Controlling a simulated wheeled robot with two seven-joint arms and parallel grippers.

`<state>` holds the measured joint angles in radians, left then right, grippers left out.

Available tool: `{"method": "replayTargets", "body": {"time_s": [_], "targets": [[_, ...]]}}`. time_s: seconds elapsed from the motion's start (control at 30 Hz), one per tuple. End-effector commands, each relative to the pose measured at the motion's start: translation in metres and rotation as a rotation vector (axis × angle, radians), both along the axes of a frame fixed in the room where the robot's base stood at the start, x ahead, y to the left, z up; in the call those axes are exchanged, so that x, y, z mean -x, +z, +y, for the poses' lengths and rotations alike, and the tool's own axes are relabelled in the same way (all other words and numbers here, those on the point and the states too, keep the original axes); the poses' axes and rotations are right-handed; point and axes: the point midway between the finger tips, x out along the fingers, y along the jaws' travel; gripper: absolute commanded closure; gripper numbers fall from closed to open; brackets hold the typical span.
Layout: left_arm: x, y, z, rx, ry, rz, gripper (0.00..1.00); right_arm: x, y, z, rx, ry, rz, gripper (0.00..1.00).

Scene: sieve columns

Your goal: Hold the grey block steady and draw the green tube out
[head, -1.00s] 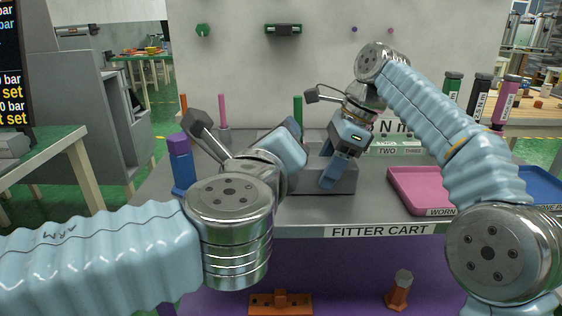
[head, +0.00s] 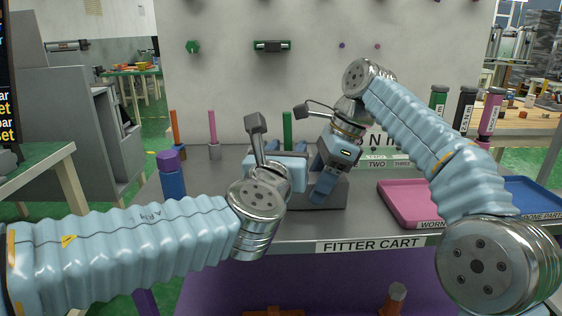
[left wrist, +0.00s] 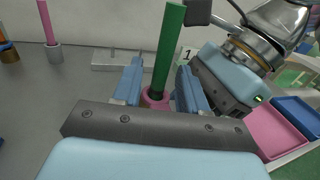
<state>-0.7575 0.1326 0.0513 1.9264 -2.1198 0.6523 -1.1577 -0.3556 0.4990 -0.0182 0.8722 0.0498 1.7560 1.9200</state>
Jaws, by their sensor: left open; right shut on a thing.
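The green tube (head: 287,128) stands upright by the grey block (head: 328,195) on the cart; in the left wrist view the tube (left wrist: 170,45) rises from a pink collar (left wrist: 154,99). My left gripper (head: 283,160) is open near the block; in the left wrist view its fingers (left wrist: 160,80) stand either side of the tube's lower part, with gaps visible. My right gripper (head: 322,185) reaches down from the upper right and is shut on the grey block. The left arm and gripper hide the block's left part and the tube's foot in the head view.
A pink tray (head: 405,204) and a blue tray (head: 532,194) lie on the right. A purple-topped blue cylinder (head: 172,175), an orange rod (head: 175,128) and a pink rod (head: 212,127) stand on the left. The cart's front edge (head: 370,243) is clear.

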Motion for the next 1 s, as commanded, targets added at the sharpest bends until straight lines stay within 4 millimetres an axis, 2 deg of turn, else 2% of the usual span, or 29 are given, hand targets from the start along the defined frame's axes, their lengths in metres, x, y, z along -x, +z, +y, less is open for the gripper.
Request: {"method": "replayTargets", "body": {"time_s": [0.13, 0.4, 0.6, 0.7, 0.73, 0.77, 0.87, 1.0], "targets": [[-0.0089, 0.0, -0.0019, 0.0, 0.001, 0.0, 0.58, 0.0001, 0.0006, 0.0001, -0.001, 0.001, -0.001, 0.82], [-0.0099, 0.0002, -0.0023, 0.0, 0.001, -0.001, 0.58, 0.0001, 0.0006, 0.0001, -0.001, 0.001, -0.001, 0.82], [-0.0097, 0.0002, -0.0024, 0.0, 0.001, -0.001, 0.88, 0.0001, 0.0006, 0.0001, -0.001, 0.001, -0.001, 0.82], [-0.0096, 0.0002, -0.0023, 0.0, 0.001, -0.001, 1.0, 0.0001, 0.0006, 0.0001, -0.001, 0.0, -0.001, 0.82], [-0.0096, 0.0002, -0.0023, 0.0, 0.001, -0.001, 1.0, 0.0001, 0.0006, 0.0001, -0.001, 0.0, -0.001, 0.82], [-0.0096, 0.0002, -0.0023, 0.0, 0.001, -0.001, 0.82, 0.0001, 0.0006, 0.0001, -0.001, 0.0, -0.001, 0.82], [-0.0095, 0.0003, -0.0024, 0.0, 0.001, -0.001, 0.98, 0.0001, 0.0006, 0.0001, -0.001, 0.0, -0.001, 0.82], [-0.0095, 0.0002, -0.0024, 0.0, 0.0, -0.001, 1.0, 0.0, 0.0006, 0.0001, -0.001, 0.0, -0.001, 0.82]]}}
